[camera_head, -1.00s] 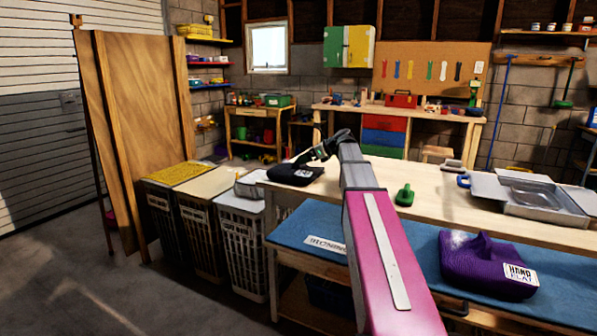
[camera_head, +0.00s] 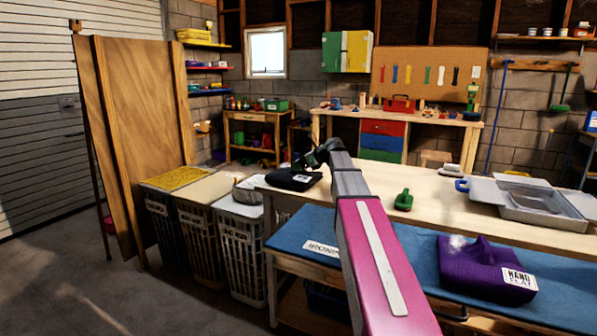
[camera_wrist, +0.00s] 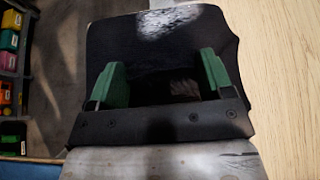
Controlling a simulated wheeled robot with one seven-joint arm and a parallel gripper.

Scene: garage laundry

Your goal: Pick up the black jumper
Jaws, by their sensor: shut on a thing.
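The black jumper (camera_head: 293,180) lies folded at the far left end of the light wooden table (camera_head: 400,180), in the head view. It fills the middle of the wrist view as dark cloth (camera_wrist: 160,45), with a bright patch of light near its top edge. My gripper (camera_head: 301,167) is down at the jumper. In the wrist view its two green fingers (camera_wrist: 160,78) stand on either side of dark cloth, shut on the jumper. The cloth right between the fingertips is in shadow and hard to make out.
A purple garment (camera_head: 485,268) lies on the blue lower surface in front. Several laundry baskets (camera_head: 240,248) stand left of the table.

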